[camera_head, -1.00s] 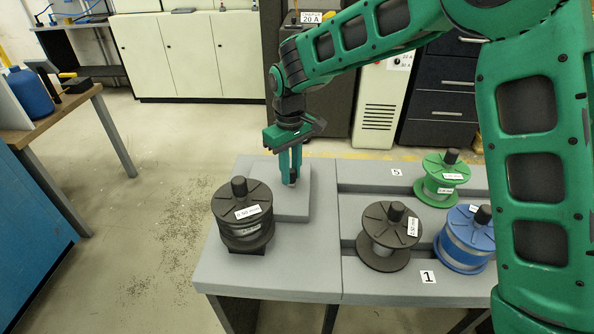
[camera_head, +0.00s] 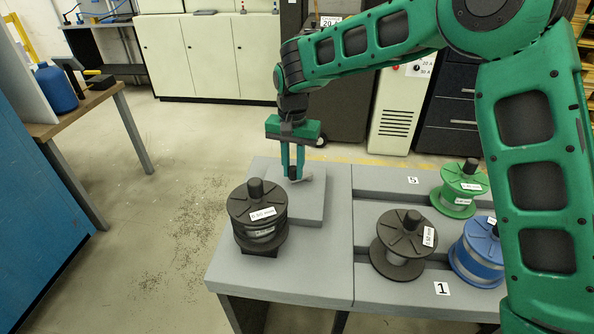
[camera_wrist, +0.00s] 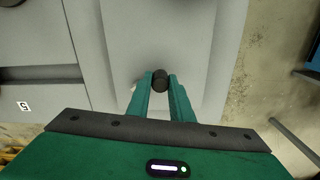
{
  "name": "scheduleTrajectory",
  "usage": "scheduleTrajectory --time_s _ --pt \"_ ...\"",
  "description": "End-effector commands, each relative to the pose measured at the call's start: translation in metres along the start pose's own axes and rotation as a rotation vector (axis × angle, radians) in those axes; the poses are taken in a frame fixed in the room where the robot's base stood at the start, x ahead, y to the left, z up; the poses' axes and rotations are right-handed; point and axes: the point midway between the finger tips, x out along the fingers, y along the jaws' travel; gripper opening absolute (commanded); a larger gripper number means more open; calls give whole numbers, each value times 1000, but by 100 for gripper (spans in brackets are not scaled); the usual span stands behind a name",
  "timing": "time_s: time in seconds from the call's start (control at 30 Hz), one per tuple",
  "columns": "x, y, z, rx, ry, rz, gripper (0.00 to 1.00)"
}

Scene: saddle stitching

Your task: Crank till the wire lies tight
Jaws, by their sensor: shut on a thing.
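My gripper (camera_head: 293,174) points down over the grey raised block (camera_head: 310,205) on the bench. Its green fingers are shut on a short black knob, the crank handle (camera_wrist: 160,78), which shows between the fingertips in the wrist view. A small pale piece shows beside the fingertips; most of the crank is hidden. A black spool (camera_head: 257,228) labelled 0.50 mm stands in front of and left of the block, upright, with grey wire wound on it. I cannot make out the wire's run or how tight it lies.
On the bench (camera_head: 285,278) to the right, a dark spool (camera_head: 400,250), a blue spool (camera_head: 476,258) and a green spool (camera_head: 456,195) stand in grooved lanes. Number signs 1 and 5 mark lanes. A wooden-topped table (camera_head: 70,115) is at the left; open floor lies between.

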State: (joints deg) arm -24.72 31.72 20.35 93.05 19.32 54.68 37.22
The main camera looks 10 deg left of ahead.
Motion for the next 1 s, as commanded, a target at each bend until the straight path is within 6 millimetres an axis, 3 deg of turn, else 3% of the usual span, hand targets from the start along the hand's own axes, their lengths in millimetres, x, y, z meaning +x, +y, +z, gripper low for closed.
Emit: scheduleTrajectory --time_s 0.5,1.0 --pt "-1 -9 -22 450 4 -1 0" --pt "-1 -11 -28 624 2 1 0"
